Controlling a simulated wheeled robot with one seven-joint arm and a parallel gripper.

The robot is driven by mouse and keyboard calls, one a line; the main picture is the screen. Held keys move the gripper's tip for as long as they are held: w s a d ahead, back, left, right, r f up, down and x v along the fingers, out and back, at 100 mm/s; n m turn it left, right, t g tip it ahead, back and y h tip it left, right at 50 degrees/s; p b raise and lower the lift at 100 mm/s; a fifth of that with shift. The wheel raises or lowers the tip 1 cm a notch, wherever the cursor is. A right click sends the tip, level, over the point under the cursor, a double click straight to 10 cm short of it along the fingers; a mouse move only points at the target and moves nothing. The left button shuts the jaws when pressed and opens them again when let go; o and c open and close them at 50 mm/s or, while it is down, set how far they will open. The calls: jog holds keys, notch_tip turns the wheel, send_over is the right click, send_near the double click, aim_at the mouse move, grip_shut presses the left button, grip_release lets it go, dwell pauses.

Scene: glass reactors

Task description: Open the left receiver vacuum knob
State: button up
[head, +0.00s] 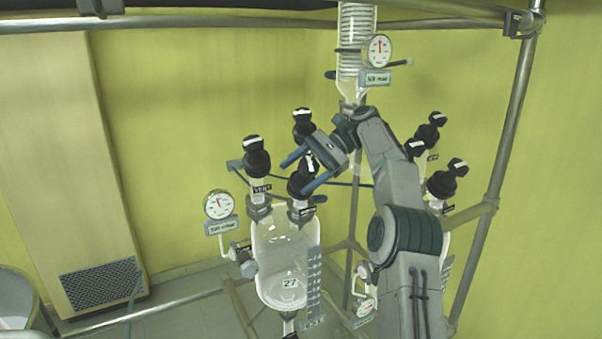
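The left receiver is a clear glass vessel (285,262) marked 27, with a scale strip beside it. Black knobs with white bars stand on top of it. The left one (257,158) has a VENT tag. The right front knob (299,186) has a tag too small to read; it may be the vacuum knob. Another knob (303,118) stands behind. My gripper (296,177) reaches in from the right with its two blue fingers apart. The right front knob shows between the fingers. I cannot tell whether they touch it. My gripper partly covers this knob.
A gauge (219,205) stands left of the receiver, and another gauge (378,50) is above by the glass coil (356,35). More black knobs (447,180) stand to the right, partly behind my arm. Metal frame posts (503,155) and rails surround the glassware.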

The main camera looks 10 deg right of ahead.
jog(key=shift+r+m+y, duration=0.1)
jog(key=shift+m+y, duration=0.2)
dwell(0.4)
